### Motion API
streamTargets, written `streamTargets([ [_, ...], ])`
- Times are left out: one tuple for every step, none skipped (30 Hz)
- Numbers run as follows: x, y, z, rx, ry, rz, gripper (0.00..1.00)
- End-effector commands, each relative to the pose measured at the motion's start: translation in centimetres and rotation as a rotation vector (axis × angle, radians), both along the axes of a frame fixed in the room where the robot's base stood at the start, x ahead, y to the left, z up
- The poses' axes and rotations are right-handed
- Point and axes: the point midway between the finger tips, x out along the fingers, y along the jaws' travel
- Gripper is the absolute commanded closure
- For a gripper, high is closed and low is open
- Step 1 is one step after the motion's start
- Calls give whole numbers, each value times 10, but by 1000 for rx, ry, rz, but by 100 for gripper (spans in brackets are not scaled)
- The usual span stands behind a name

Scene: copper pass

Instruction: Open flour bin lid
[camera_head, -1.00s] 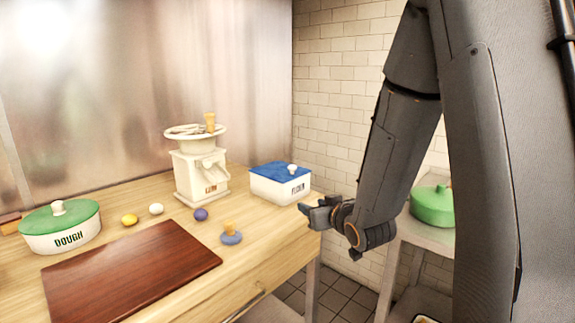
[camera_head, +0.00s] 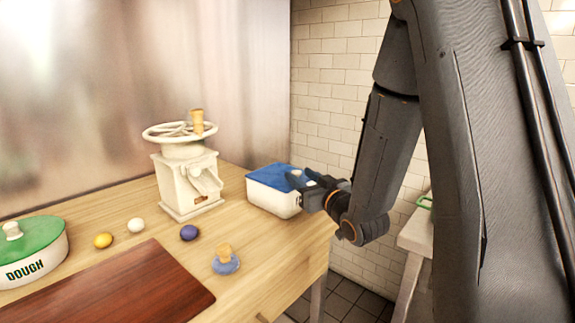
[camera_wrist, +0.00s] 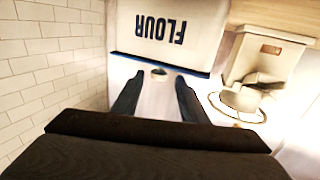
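The flour bin (camera_head: 264,196) is a white box with a blue lid (camera_head: 269,176), standing at the right end of the wooden counter. The lid lies closed on it. In the wrist view the bin's front (camera_wrist: 168,25) shows upside down with "FLOUR" lettering, and the blue lid edge (camera_wrist: 150,58) runs below it.
A cream grinder (camera_head: 188,180) with a wheel stands left of the bin. A blue-based stamp (camera_head: 226,264), a purple ball (camera_head: 189,233), white and yellow balls, a dark red board (camera_head: 120,295) and a green-lidded dough bin (camera_head: 35,255) are on the counter. A tiled wall is behind.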

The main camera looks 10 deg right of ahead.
Motion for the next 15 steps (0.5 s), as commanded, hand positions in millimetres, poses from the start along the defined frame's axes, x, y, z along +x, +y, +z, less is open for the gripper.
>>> streamTargets([
  [3, 0, 1, 0, -1, -1, 60],
  [6, 0, 1, 0, -1, -2, 60],
  [10, 1, 1, 0, -1, -2, 60],
  [14, 1, 1, 0, -1, -2, 60],
  [18, 2, 1, 0, -1, -3, 60],
  [24, 3, 1, 0, 0, -3, 60],
  [29, 4, 1, 0, -1, -4, 60],
  [34, 4, 1, 0, -1, -4, 60],
  [40, 6, 1, 0, -1, -5, 60],
  [44, 7, 1, 0, -1, -5, 60],
  [48, 8, 1, 0, -1, -5, 60],
  [54, 9, 1, -1, 0, -4, 60],
  [57, 10, 0, 0, 1, -4, 60],
  [61, 12, 0, -1, 0, -4, 60],
  [65, 13, 1, -1, -1, -4, 60],
])
